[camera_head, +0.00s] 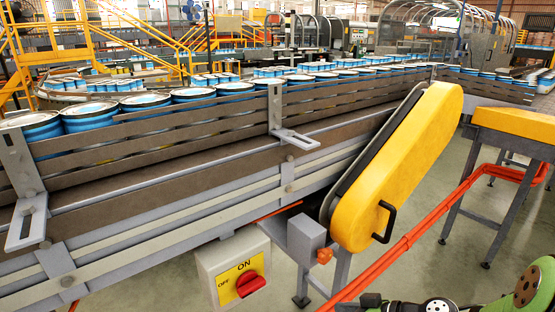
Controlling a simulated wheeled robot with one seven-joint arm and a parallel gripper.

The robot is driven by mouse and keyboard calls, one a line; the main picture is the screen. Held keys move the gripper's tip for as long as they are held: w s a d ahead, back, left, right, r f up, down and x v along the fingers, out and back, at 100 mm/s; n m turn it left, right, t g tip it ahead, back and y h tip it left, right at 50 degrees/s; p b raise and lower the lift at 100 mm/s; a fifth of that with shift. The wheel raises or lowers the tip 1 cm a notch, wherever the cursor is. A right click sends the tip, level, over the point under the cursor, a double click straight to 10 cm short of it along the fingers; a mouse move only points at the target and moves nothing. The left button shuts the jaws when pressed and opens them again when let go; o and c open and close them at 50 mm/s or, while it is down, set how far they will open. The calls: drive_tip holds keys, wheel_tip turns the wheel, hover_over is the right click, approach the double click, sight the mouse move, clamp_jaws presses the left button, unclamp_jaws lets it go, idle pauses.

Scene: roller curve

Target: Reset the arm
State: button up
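Part of my arm (527,287) shows at the bottom right corner, with green links and dark round joints. A dark end section with a grey disc (440,306) is cut off by the bottom edge. No gripper fingers can be made out. The arm parts appear in front of the conveyor, to the right of the red switch, and hold nothing that I can see.
A conveyor (150,205) with slatted rails carries several blue cans (193,95). A yellow drive guard (400,165) juts towards me. A switch box (233,270) has a red knob (250,284) and ON/OFF marks. Orange-red rails (400,250) run beside a yellow-topped stand (515,122).

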drive_tip(key=s+r+m+h, duration=0.3)
drive_tip(key=s+r+h, duration=0.3)
drive_tip(key=s, duration=0.4)
drive_tip(key=s+r+m+h, duration=0.3)
drive_tip(key=s+r+h, duration=0.2)
drive_tip(key=s+r, duration=0.35)
wheel_tip(320, 180, up, 14)
drive_tip(key=p, duration=1.5)
drive_tip(key=shift+s+d+g+p, duration=0.25)
drive_tip(key=shift+s+g+p, duration=0.05)
drive_tip(key=shift+p, duration=0.1)
